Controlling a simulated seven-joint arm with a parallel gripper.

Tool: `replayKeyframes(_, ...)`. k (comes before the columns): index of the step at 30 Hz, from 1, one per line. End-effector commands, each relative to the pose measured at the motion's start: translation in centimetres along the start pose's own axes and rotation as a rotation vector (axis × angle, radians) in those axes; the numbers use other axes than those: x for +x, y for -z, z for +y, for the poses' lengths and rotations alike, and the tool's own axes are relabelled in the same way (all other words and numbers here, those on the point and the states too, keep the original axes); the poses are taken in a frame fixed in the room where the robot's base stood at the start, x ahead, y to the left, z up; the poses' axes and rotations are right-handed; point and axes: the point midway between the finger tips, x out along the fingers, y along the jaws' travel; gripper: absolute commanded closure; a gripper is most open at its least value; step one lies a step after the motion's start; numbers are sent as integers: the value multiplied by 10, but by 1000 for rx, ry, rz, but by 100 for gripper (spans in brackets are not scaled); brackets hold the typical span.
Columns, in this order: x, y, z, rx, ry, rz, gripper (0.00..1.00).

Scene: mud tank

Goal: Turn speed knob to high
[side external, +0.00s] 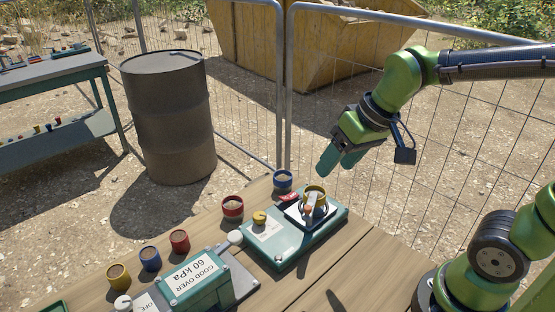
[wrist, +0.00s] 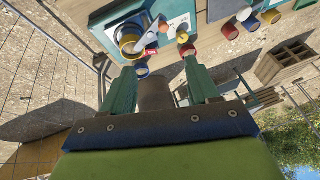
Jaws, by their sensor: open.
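A teal device (side external: 282,252) stands on the wooden table. On it are a small yellow knob (side external: 260,217) beside a printed label, and a dark-edged white plate bearing a yellow ring (side external: 315,190) with an orange-and-white piece. I cannot tell for certain which is the speed knob, and no setting is readable. The wrist view also shows the yellow ring (wrist: 128,42) and the small yellow knob (wrist: 182,37). My gripper (side external: 340,161) is open and empty, above and behind the device's right end, apart from it. Its two teal fingers also show in the wrist view (wrist: 159,64).
A red cup (side external: 232,207) and a blue cup (side external: 283,181) stand behind the device. A second teal box (side external: 195,279) reading "GOOD OVER 60 KPA" and more cups are at front left. A wire fence (side external: 450,130), drum (side external: 170,115) and yellow skip (side external: 295,45) lie beyond.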

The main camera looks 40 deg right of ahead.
Motion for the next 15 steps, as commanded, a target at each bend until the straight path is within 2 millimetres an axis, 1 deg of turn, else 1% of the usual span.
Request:
replayKeyframes(1,11,13,-10,-84,-17,-53,40)
replayKeyframes(6,43,50,-41,-414,-41,-211,40)
replayKeyframes(12,83,86,-75,-822,0,-370,40)
replayKeyframes(15,94,102,-87,-1006,35,-419,40)
